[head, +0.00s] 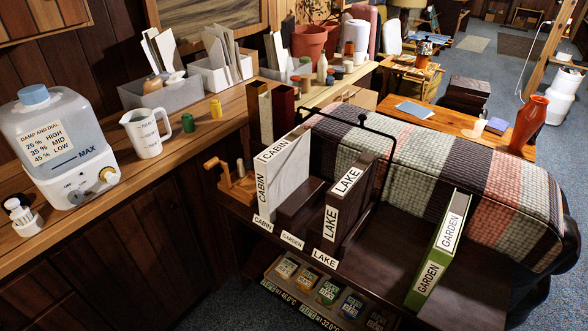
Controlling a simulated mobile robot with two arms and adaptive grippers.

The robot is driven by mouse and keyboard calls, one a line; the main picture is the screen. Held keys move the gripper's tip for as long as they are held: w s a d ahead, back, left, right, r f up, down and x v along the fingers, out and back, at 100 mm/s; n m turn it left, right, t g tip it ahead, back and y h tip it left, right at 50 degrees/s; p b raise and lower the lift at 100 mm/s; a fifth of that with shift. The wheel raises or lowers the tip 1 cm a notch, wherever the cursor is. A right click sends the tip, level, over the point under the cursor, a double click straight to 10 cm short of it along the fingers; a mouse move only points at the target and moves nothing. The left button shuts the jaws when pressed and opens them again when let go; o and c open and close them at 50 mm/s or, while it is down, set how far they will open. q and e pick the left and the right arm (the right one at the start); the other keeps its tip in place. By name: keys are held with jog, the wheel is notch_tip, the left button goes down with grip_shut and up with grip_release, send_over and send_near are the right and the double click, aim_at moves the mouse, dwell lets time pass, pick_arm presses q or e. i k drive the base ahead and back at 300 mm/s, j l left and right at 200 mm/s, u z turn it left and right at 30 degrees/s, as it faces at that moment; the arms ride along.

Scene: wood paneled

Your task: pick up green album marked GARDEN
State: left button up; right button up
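The green album marked GARDEN (428,278) stands upright on the dark wooden shelf top, toward its right side. Its green spine carries a white GARDEN label, and a second GARDEN label shows on its top edge. It stands apart from the other albums. A dark album marked LAKE (333,221) and a white album marked CABIN (289,172) stand to its left on the same top. A small GARDEN label (292,240) is on the shelf's front edge, between the CABIN and LAKE labels. Neither of my grippers is in view.
A black wire frame (364,118) rises behind the LAKE album. A quilt-covered couch (480,165) lies behind the shelf. Small labelled boxes (331,291) fill a lower shelf. A humidifier (62,145) and a white jug (147,131) stand on the left counter. Bare shelf top lies left of the green album.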

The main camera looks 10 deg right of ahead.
aim_at(439, 252)
jog(key=z, duration=0.8)
